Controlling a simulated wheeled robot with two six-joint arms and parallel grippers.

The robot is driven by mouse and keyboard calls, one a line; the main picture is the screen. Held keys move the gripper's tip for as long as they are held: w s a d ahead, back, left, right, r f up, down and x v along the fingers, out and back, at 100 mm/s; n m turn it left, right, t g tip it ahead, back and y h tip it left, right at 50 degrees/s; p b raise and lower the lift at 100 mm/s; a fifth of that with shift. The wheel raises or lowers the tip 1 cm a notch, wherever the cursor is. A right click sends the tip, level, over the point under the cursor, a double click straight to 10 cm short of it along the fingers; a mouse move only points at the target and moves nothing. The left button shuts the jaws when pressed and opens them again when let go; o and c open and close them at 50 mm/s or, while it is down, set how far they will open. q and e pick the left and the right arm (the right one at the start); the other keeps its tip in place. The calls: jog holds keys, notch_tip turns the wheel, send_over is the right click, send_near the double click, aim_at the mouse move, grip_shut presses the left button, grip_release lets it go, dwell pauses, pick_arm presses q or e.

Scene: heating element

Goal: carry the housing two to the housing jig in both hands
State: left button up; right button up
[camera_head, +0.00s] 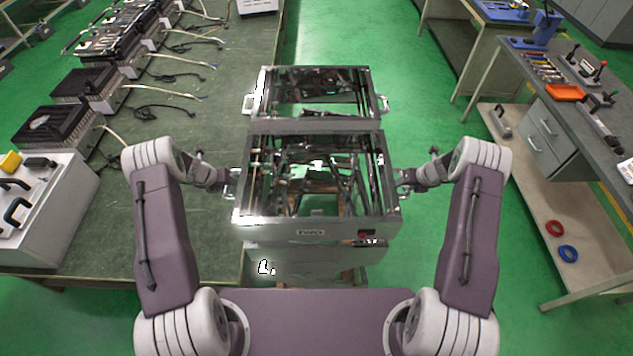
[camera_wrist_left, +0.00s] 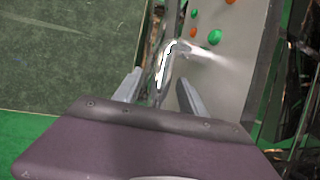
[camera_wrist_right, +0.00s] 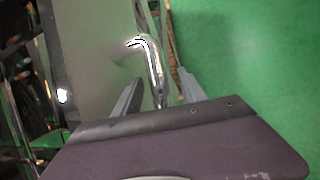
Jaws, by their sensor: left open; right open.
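Housing two (camera_head: 310,233), a shiny open-topped metal box with "TWO" on its front, stands upright in front of me in the head view. It has a bent metal handle on each side. My left gripper (camera_head: 228,184) is at its left handle. In the left wrist view, the handle (camera_wrist_left: 163,72) lies between the spread fingers. My right gripper (camera_head: 404,184) is at the right handle. In the right wrist view, that handle (camera_wrist_right: 155,72) also lies between spread fingers. I cannot make out a housing jig for certain.
A second similar metal box (camera_head: 313,125) stands right behind. A long green-topped bench (camera_head: 190,215) with several dark heater units runs along the left. A grey workbench (camera_head: 560,110) with tools and drawers is at the right. Green floor (camera_head: 430,100) is open between the boxes and that bench.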

pick_arm(q)
grip_shut()
pick_arm(e)
grip_shut()
dwell(1.0)
